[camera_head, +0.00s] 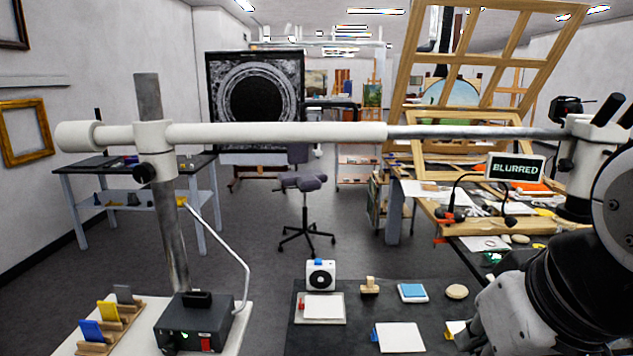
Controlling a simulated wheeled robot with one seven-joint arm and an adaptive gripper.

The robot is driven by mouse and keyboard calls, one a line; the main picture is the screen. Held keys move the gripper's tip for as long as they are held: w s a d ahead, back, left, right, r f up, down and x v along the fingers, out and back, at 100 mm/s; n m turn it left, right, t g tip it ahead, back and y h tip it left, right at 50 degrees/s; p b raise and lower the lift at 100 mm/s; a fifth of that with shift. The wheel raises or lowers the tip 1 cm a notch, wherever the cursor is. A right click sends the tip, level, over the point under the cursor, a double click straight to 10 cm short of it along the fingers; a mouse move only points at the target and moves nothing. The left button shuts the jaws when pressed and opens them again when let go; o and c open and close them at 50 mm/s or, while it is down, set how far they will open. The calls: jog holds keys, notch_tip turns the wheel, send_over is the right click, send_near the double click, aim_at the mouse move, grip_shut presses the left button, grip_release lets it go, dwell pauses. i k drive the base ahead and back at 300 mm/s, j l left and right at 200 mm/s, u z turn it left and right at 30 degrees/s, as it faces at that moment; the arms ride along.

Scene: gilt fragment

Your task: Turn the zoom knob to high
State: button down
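A boom-stand microscope spans the view. Its white head (592,150) is at the right end of the boom, with two black eyepieces (608,108) angled up. A small dark knob (566,164) shows on the head's left side. I cannot tell whether it is the zoom knob, and no high or low mark is readable. A small display (515,168) beside the head reads "BLURRED". My own arm fills the lower right, in front of and below the head, and hides part of it. I cannot make out my gripper's fingers.
The boom (280,134) runs across at head height from a metal post (170,240). A black box (196,322) stands at its foot. The dark mat (345,336) holds a white dial device (321,275), pads and a stamp. A cluttered bench (440,205) lies behind.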

aim_at(564, 165)
jog(key=z, duration=1.05)
